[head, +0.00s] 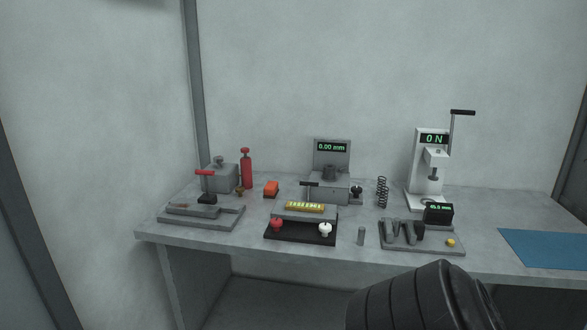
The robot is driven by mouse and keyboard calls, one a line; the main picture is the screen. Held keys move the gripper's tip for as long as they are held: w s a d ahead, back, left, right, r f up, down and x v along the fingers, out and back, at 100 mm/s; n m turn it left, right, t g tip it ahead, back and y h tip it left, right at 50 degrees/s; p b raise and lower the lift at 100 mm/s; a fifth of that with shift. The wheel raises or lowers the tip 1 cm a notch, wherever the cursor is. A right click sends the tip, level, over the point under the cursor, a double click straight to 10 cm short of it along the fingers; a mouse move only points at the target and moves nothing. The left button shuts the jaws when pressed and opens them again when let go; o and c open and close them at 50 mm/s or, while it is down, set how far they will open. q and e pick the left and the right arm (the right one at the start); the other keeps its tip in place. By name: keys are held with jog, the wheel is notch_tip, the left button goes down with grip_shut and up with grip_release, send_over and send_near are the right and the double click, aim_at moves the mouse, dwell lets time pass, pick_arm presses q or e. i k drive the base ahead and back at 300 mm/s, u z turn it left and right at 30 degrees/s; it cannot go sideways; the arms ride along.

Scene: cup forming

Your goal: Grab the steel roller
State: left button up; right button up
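Neither of my grippers is in view. Only a thick black ribbed arm part of mine shows at the bottom, in front of the table and apart from the cylinder.
The grey table (200,240) holds a black fixture (300,238) with red and white knobs, a gauge reading 0.00 mm (332,158), a spring (382,192), a white press reading 0 N (425,165), a red bottle (246,170) and an orange block (271,188). A blue mat (545,248) lies right.

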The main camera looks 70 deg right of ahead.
aim_at(329, 170)
jog(key=z, duration=0.75)
jog(key=i, duration=1.05)
jog(key=z, duration=1.15)
